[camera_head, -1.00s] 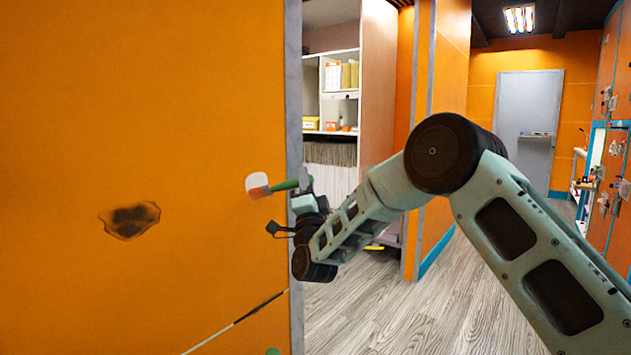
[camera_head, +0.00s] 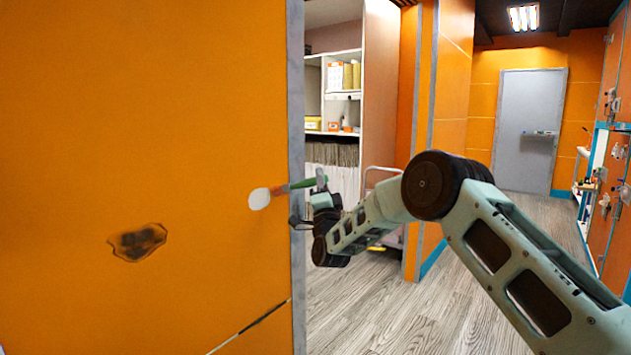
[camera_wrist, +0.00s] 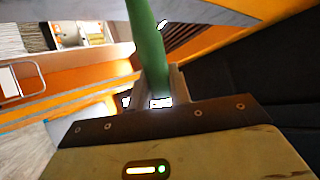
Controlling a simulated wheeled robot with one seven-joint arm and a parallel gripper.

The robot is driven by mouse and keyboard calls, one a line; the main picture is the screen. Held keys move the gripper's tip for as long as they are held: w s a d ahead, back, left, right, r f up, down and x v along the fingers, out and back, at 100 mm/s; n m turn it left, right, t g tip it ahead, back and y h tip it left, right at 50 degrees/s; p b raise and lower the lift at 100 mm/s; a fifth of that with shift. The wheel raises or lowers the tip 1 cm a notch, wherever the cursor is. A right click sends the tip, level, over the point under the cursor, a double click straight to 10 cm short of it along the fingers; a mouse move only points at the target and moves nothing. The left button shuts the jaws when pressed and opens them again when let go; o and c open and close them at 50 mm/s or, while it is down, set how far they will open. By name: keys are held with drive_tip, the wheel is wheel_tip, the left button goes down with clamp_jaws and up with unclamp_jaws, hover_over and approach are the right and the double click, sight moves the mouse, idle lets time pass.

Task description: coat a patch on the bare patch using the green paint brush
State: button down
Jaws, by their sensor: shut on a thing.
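The green paint brush (camera_head: 302,184) has a green handle and a pale whitish head (camera_head: 260,199) pointing left. My gripper (camera_head: 321,183) is shut on its handle, near the right edge of the orange wall. In the wrist view the green handle (camera_wrist: 149,50) rises from between the fingers (camera_wrist: 160,98). The brush head lies in front of the orange wall in the head view; I cannot tell whether it touches. The bare patch (camera_head: 138,242) is a dark, ragged brown mark on the orange wall, left of and lower than the brush head.
The orange wall (camera_head: 140,120) ends at a grey vertical edge (camera_head: 296,90) beside my gripper. A white shelf (camera_head: 342,95) stands beyond it. A dark diagonal line crosses the wall low down. The wooden floor (camera_head: 400,310) on the right is open.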

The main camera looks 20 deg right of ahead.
sight(311, 185)
drive_tip(key=s+a+f+b, duration=0.2)
drive_tip(key=s+a+b, duration=0.4)
drive_tip(key=shift+s+a+f, duration=0.15)
drive_tip(key=shift+a+f, duration=0.25)
idle(0.3)
drive_tip(key=shift+w+a+b, duration=0.35)
drive_tip(key=shift+w+a, duration=0.1)
drive_tip(key=shift+w, duration=0.25)
idle(0.8)
drive_tip(key=shift+w+d+b, duration=0.5)
drive_tip(key=shift+d+b, duration=0.05)
drive_tip(key=shift+d, duration=0.15)
drive_tip(key=shift+w+d+b, duration=0.5)
drive_tip(key=shift+d, duration=0.3)
drive_tip(key=shift+w+d+f+b, duration=0.1)
drive_tip(key=shift+w+d+b, duration=0.5)
drive_tip(key=shift+d+b, duration=0.2)
drive_tip(key=shift+w+d, duration=0.45)
